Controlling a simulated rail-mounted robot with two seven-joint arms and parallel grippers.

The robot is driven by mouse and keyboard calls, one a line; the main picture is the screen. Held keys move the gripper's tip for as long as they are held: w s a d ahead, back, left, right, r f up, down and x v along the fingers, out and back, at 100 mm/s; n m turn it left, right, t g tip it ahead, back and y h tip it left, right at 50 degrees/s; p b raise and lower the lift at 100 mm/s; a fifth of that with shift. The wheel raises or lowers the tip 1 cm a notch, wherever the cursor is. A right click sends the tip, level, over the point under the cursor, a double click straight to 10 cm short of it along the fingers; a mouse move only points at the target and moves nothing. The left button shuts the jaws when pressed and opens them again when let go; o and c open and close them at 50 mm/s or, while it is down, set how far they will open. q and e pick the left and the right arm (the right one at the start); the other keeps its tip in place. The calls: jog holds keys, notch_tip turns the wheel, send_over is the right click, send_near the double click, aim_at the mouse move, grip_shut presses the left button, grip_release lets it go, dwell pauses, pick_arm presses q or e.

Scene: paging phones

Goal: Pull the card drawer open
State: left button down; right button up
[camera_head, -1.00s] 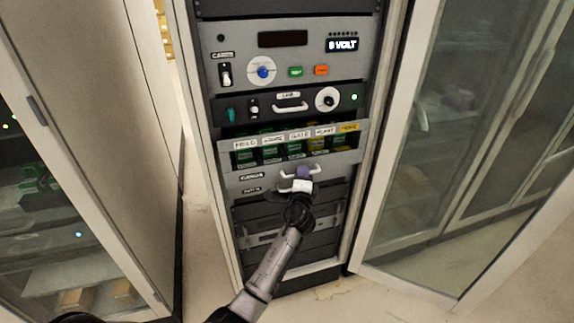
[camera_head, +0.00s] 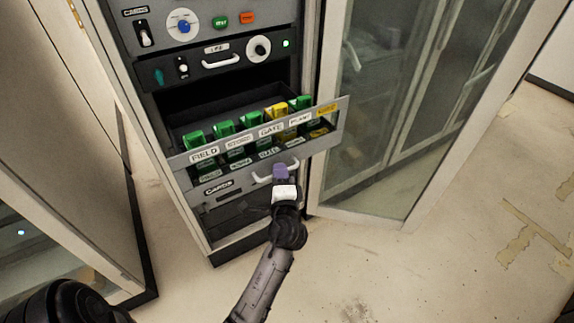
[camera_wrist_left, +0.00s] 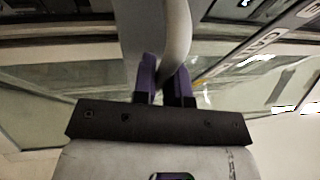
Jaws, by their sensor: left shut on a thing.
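The card drawer (camera_head: 240,180) stands pulled out of the rack in the head view, with its inside showing. Several green cards and a yellow one stand in it behind labels such as FIELD, STORES, GATE and PLANT. Its pale bar handle (camera_head: 262,179) is on the front's lower part. My left gripper (camera_head: 281,172), with purple fingertips, is shut on this handle. In the left wrist view the handle (camera_wrist_left: 176,35) passes between the purple fingers (camera_wrist_left: 165,82). My right gripper is not in view.
Above the drawer is a panel with a smaller handle (camera_head: 222,62) and a round knob (camera_head: 258,47). An open glass door (camera_head: 385,130) stands right of the rack. A cabinet (camera_head: 60,150) is at left. Open floor (camera_head: 440,270) lies at right front.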

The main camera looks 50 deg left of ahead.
pick_arm(q)
jog(key=shift+d, duration=0.5)
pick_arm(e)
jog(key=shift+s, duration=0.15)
pick_arm(q)
jog(key=c, duration=1.2)
grip_release()
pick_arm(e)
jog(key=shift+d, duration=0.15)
